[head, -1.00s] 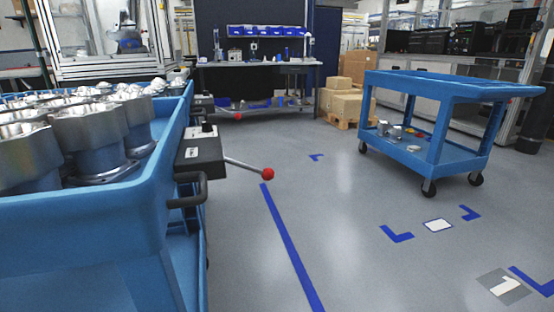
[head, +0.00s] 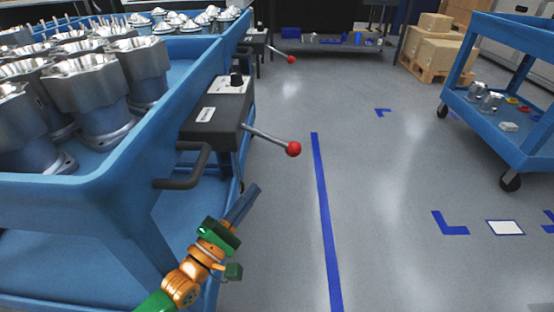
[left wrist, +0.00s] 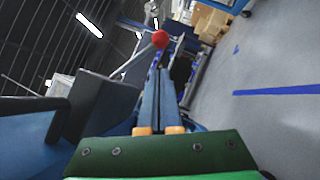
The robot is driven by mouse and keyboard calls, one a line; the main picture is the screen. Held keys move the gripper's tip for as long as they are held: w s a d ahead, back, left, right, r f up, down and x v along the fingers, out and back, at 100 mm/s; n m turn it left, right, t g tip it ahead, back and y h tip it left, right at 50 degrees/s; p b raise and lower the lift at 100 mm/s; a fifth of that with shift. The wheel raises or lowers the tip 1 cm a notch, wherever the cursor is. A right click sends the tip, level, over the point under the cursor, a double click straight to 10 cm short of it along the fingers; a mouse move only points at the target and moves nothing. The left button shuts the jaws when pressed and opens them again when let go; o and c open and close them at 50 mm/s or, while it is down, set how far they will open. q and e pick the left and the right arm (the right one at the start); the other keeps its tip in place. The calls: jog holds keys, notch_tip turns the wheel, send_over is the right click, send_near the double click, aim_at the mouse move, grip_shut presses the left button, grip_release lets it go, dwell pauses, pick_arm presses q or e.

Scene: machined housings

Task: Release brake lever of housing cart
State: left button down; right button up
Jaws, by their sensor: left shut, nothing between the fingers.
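The brake lever (head: 268,138) is a grey rod with a red ball knob (head: 293,149), sticking out to the right from a black box (head: 215,110) on the near blue housing cart (head: 125,165). In the left wrist view the red knob (left wrist: 160,39) shows just beyond the fingertips. My left gripper (head: 246,197) is shut and empty, below and to the left of the knob, apart from it. In the left wrist view its two blue fingers (left wrist: 159,85) lie together. My right gripper is not in view.
Metal housings (head: 108,85) fill the cart's tray. A black handle (head: 185,170) juts from the cart below the box. A second cart with its own red-knobbed lever (head: 291,59) stands behind. Another blue cart (head: 510,90) is at right. The floor between is clear.

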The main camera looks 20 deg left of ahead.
pick_arm(q)
jog(key=b+x, duration=0.1)
jog(key=x, duration=0.9)
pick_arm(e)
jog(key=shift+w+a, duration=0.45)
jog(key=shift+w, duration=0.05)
pick_arm(q)
jog(key=shift+d, duration=0.2)
jog(key=shift+w+d+r+n+t+y+b, duration=0.1)
jog(key=shift+d+r+n+t+y+b, duration=0.1)
jog(key=shift+d+r+n+t, duration=0.35)
jog(key=shift+w+d+r+n+t+y+b, duration=0.1)
jog(key=shift+w+r+n+t+y, duration=0.15)
jog(key=shift+n, duration=0.6)
notch_tip(320, 180, up, 8)
jog(key=n+t+y, duration=0.3)
jog(key=n+y, duration=0.4)
jog(key=n, duration=0.3)
send_over(287, 148)
jog(key=s+d, duration=0.2)
jog(key=shift+w+a+r+p, duration=0.1)
jog(key=shift+a+r+p, duration=0.25)
jog(key=shift+r+p, duration=0.15)
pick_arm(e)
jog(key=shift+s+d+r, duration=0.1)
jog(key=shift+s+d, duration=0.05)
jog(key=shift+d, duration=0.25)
pick_arm(q)
jog(key=shift+r+h, duration=0.15)
jog(key=shift+h, duration=0.3)
